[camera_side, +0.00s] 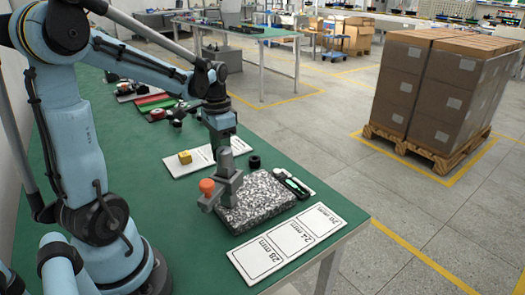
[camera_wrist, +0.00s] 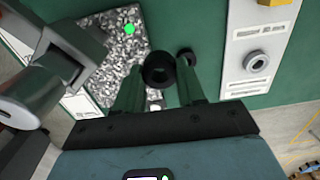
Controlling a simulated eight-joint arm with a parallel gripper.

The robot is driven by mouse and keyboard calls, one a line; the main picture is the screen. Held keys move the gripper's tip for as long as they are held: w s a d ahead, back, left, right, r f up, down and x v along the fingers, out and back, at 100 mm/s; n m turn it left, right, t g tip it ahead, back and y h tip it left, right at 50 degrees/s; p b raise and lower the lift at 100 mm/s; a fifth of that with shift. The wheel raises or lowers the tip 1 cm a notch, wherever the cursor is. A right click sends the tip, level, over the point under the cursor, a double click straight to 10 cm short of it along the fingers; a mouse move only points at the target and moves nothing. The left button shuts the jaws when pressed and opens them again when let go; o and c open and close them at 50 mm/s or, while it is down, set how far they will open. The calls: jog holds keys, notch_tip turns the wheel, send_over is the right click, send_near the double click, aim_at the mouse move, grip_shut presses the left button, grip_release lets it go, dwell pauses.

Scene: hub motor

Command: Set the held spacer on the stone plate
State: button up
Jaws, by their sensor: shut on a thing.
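My gripper (camera_wrist: 160,80) is shut on a black ring-shaped spacer (camera_wrist: 158,69), held between its green fingers in the wrist view. In the side view my gripper (camera_side: 222,135) is behind the grey gauge stand, which hides the fingertips and the held spacer. The speckled stone plate (camera_side: 268,203) lies on the green table; its bare surface (camera_wrist: 112,62) also shows in the wrist view, left of the spacer. A bright green dot (camera_wrist: 129,29) shows on it. I cannot tell the spacer's height above the plate.
The grey stand (camera_side: 229,178) with an orange knob (camera_side: 207,187) occupies the plate's left side. Another black ring (camera_side: 254,162) is on the table behind the plate. A white strip (camera_side: 180,168) carries a yellow block (camera_side: 185,157). A white size card (camera_side: 290,243) lies in front.

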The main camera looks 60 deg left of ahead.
aim_at(259, 191)
jog(key=w+d+m, duration=0.1)
jog(key=d, duration=0.2)
jog(key=w+d+m, duration=0.1)
jog(key=w+d, duration=0.1)
jog(key=d, duration=0.1)
jog(key=w+d+m, duration=0.2)
jog(key=d, duration=0.1)
jog(key=shift+w+d+f, duration=0.1)
jog(key=shift+d+f, duration=0.1)
jog(key=shift+f, duration=2.6)
jog(key=shift+f, duration=0.6)
jog(key=o, duration=1.5)
jog(key=shift+o, duration=0.2)
jog(key=shift+r, duration=0.1)
notch_tip(259, 191, up, 7)
dwell(0.5)
